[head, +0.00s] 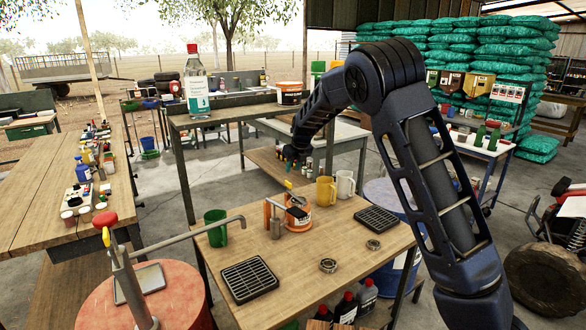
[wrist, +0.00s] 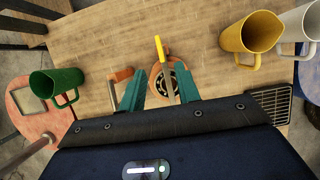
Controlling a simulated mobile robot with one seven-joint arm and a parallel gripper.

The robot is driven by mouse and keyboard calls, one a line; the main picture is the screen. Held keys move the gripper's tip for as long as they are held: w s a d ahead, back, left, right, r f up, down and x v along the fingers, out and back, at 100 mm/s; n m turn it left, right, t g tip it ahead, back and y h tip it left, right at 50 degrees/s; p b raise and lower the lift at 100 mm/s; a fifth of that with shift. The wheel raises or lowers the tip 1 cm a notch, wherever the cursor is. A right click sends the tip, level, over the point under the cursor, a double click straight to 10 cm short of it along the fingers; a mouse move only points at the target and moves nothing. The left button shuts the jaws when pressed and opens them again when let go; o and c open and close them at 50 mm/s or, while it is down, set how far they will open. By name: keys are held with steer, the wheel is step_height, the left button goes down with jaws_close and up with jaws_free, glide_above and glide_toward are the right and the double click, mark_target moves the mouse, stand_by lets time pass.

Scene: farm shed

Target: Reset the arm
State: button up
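My arm (head: 425,150) rises on the right of the head view and bends over to the left at the top. My gripper (head: 291,155) hangs above the back of the wooden workbench (head: 330,250). In the wrist view its two green fingers (wrist: 160,92) stand apart with a gap between them, so it is open. I see nothing held. An orange round device (head: 297,215) with a yellow-tipped lever stands on the bench below; it shows beyond and between the fingers in the wrist view (wrist: 170,72).
A green mug (head: 216,228), a yellow jug (head: 326,191) and a white jug (head: 345,186) stand on the bench. Two black grates (head: 249,279) and two metal rings (head: 328,265) lie there. A bottle (head: 196,88) stands on the raised shelf. A red drum (head: 150,300) is at front left.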

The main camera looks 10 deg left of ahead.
steer(key=s+d+r+n, duration=0.4)
steer(key=d+r, duration=0.1)
steer(key=d, duration=0.6)
steer(key=s+d+r+n, duration=0.5)
steer(key=d, duration=0.6)
steer(key=s+d+r+n, duration=0.4)
steer(key=d, duration=0.7)
steer(key=s+d+n+h, duration=0.1)
steer(key=s+d+n, duration=0.3)
steer(key=s, duration=0.5)
steer(key=s+d+f+n+t+h, duration=0.1)
steer(key=s+d+n, duration=0.4)
steer(key=s+d, duration=0.2)
steer(key=s+d+f+n+h, duration=0.1)
steer(key=s+d+n, duration=0.4)
steer(key=s, duration=0.6)
steer(key=shift+d, duration=0.45)
